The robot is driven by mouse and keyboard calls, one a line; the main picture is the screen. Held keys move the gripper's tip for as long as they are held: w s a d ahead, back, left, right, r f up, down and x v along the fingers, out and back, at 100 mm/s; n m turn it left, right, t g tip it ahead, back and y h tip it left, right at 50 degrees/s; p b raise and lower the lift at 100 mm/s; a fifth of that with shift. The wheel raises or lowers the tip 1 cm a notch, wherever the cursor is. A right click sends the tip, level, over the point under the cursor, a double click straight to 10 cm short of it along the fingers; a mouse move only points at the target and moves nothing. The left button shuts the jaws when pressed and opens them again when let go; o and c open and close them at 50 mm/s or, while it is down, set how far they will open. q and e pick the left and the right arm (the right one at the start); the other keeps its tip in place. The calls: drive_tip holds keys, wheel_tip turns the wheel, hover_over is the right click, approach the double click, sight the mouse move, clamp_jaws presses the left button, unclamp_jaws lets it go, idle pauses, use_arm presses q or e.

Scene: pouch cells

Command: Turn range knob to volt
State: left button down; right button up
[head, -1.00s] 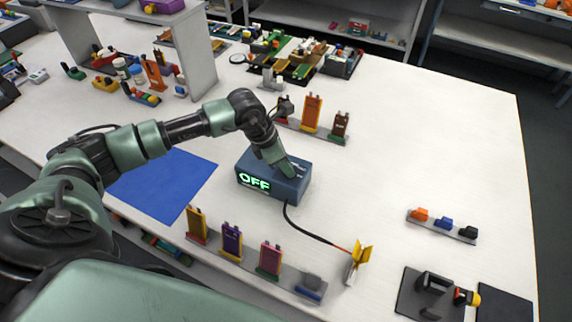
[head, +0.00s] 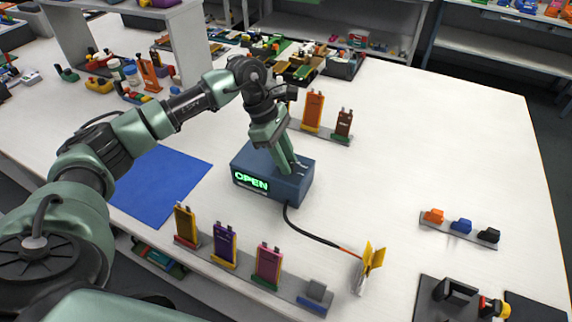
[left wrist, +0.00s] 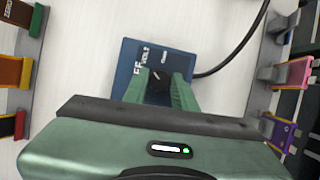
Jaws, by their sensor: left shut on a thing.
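The blue meter box (head: 262,187) stands on the white table, its green display (head: 251,181) reading OPEN. My left gripper (head: 291,168) comes down onto the box top. In the left wrist view the box (left wrist: 130,60) shows between and beyond my fingers. The dark range knob (left wrist: 159,88) sits between the two green fingers, which are shut on it. White labels (left wrist: 148,54) lie by the knob; one seems to read VOLT, others are small or partly hidden. The knob's exact pointing is hard to tell. My right gripper is not in view.
A black cable runs from the box to a yellow clip fixture (head: 370,266). A rack of upright pouch cells (head: 225,244) stands in front, and another holds an orange cell (head: 313,110) behind. A blue mat (head: 160,184) lies left.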

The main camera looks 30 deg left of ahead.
use_arm(q)
drive_tip(key=shift+m, duration=0.4)
drive_tip(key=c, duration=1.1)
unclamp_jaws()
drive_tip(key=b+v, duration=0.1)
drive_tip(key=v, duration=0.6)
drive_tip(key=shift+w+a+r+b, duration=0.1)
drive_tip(key=shift+w+r+b, duration=0.05)
drive_tip(key=shift+r+b, duration=0.3)
